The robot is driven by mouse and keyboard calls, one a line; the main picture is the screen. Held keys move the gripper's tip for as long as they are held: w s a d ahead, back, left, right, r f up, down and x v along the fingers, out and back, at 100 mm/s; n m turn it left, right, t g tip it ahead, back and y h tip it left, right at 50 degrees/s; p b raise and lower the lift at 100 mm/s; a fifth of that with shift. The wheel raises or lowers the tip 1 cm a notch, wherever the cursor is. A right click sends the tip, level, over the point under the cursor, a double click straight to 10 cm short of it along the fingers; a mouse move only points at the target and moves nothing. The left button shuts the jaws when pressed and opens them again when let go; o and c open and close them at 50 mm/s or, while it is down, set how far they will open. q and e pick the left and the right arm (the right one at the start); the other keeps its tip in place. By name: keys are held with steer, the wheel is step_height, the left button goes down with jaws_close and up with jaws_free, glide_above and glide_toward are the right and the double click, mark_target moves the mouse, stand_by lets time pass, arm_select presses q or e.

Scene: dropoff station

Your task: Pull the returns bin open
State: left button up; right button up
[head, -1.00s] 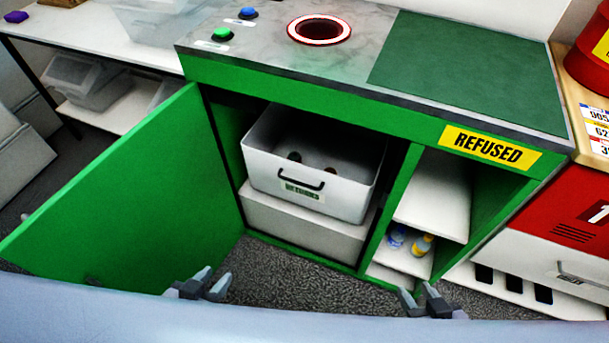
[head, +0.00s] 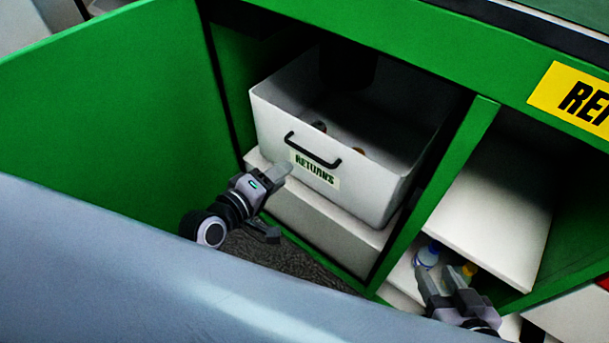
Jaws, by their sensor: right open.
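The white returns bin (head: 369,193) sits inside the green cabinet, behind the open green door (head: 110,95). Its front bears a black handle (head: 312,151) and a RETURNS label (head: 315,170). A few small dark items lie in it. My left gripper (head: 277,203) is open and empty, in front of the bin's lower left, below and left of the handle. Its upper finger overlaps the bin front in the picture; I cannot tell whether they touch. My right gripper (head: 446,277) is open, in front of the lower right shelves.
A white block (head: 310,224) lies under the bin. A green divider (head: 440,190) separates the bin from white shelves (head: 495,210) on the right. Bottles (head: 428,256) stand on a lower shelf near my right gripper. Dark carpet shows before the cabinet.

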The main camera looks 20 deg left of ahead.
arm_select(q)
steer(key=w+d+f+n+b, duration=0.2)
steer(key=w+b, duration=0.3)
steer(key=w, duration=0.4)
steer(key=shift+w+d+f+n+t+h, duration=0.15)
steer(key=shift+d+f+n+t+h, duration=0.15)
steer(key=shift+f+n+t, duration=0.15)
arm_select(e)
steer(key=shift+y, duration=0.9)
steer(key=shift+w+a+f, duration=0.2)
steer(key=shift+a+f, duration=0.55)
steer(key=shift+w+a+f, duration=0.2)
steer(key=shift+a+f, duration=0.55)
arm_select(q)
jaws_close()
